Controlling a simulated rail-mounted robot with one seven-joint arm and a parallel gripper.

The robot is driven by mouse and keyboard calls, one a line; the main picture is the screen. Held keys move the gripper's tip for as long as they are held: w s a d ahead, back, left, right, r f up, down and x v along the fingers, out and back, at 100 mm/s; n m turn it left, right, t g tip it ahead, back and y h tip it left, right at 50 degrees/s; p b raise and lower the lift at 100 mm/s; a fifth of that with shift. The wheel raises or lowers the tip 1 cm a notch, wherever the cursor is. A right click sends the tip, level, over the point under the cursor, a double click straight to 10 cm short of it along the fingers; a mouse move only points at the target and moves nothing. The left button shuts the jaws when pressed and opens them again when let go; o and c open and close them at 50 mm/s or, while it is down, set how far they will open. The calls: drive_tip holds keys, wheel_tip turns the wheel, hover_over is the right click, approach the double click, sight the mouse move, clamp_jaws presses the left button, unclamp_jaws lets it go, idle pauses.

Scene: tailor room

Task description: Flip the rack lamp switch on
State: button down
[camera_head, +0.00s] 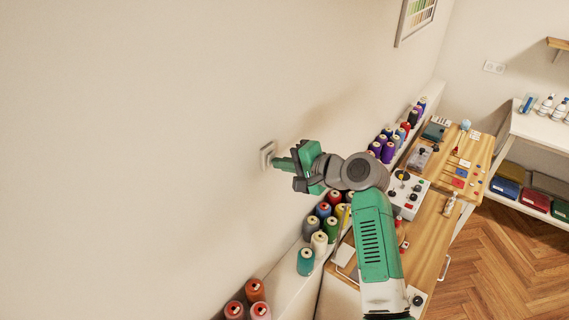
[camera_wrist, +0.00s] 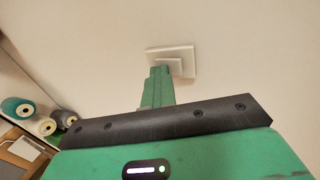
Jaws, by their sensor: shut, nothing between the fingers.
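The lamp switch (camera_head: 268,154) is a pale square plate on the wall above the shelf of thread spools. In the wrist view the switch (camera_wrist: 181,58) shows its plate with a raised rocker in the middle. My gripper (camera_head: 274,163) is shut and empty, with its green fingers pointing at the switch. In the wrist view the fingertips (camera_wrist: 160,72) overlap the lower left part of the rocker. Whether they touch it or stop just short, I cannot tell. The fingers hide part of the rocker, and I cannot tell its on or off position.
Several thread spools (camera_head: 323,210) stand on a ledge along the wall below my arm. A wooden worktable (camera_head: 433,232) with a control box (camera_head: 408,193) and small tools is to the right. A second wall plate (camera_head: 494,67) is on the far wall. The wall around the switch is bare.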

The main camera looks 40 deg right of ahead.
drive_tip(key=shift+w+a+r+p, duration=0.1)
drive_tip(key=shift+r+p, duration=0.1)
drive_tip(key=shift+r, duration=0.15)
drive_tip(key=shift+w+a+r+p, duration=0.1)
drive_tip(key=shift+r+p, duration=0.05)
drive_tip(key=shift+r, duration=0.2)
drive_tip(key=shift+s+r, duration=0.1)
drive_tip(key=shift+s+r+p, duration=0.15)
drive_tip(key=shift+r+p, duration=0.05)
drive_tip(key=shift+p, duration=0.2)
drive_tip(key=f+v, duration=0.1)
drive_tip(key=v, duration=1.2)
drive_tip(key=shift+s+d+p, duration=0.15)
drive_tip(key=shift+s+p, duration=0.15)
drive_tip(key=shift+s, duration=0.05)
drive_tip(key=shift+r, duration=0.1)
